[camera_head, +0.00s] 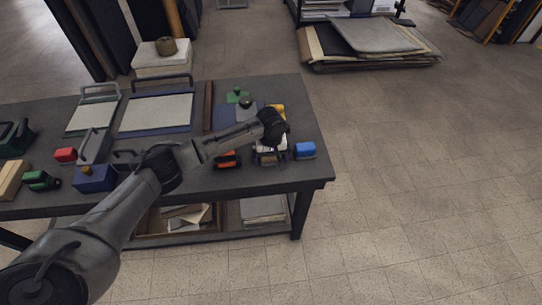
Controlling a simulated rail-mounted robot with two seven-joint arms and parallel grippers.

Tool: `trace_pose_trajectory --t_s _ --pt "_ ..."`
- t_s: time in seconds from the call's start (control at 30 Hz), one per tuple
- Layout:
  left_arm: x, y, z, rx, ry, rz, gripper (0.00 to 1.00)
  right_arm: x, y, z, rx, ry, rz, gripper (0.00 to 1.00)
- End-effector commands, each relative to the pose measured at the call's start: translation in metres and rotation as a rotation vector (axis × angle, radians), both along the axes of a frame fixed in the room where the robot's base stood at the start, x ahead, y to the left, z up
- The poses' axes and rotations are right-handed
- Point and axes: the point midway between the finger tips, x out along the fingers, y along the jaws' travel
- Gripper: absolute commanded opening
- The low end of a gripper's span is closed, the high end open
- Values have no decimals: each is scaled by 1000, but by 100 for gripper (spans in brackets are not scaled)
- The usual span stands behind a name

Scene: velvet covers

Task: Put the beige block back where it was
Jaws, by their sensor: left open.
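A beige block (10,178) lies at the left edge of the table, partly cut off by the picture's edge. My left arm reaches across the table from the lower left. Its gripper (270,157) is over the right end of the table, pointing down, with its jaws open. A small whitish thing shows around the fingers, too small to make out. A blue block (305,150) sits just right of the gripper, apart from it. An orange and black item (228,160) lies to its left. My right gripper is out of view.
The dark table (310,172) also holds framed panels with handles (156,114), a red block (65,155), a dark blue box (95,180), a green item (38,180) and a yellow item (278,111). The floor right of the table is clear; stacked sheets (370,45) lie behind.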

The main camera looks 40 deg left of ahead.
Motion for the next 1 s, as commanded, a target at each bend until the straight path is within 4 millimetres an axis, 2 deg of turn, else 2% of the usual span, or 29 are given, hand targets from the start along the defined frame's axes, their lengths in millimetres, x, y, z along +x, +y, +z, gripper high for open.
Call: trace_pose_trajectory --t_s 0.13,0.7,1.0 --pt "0 0 3 0 -1 -1 100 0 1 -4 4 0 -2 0" --pt "1 0 100 -1 -2 -1 100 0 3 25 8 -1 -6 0" --pt "1 0 122 -1 1 0 100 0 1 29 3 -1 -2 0"
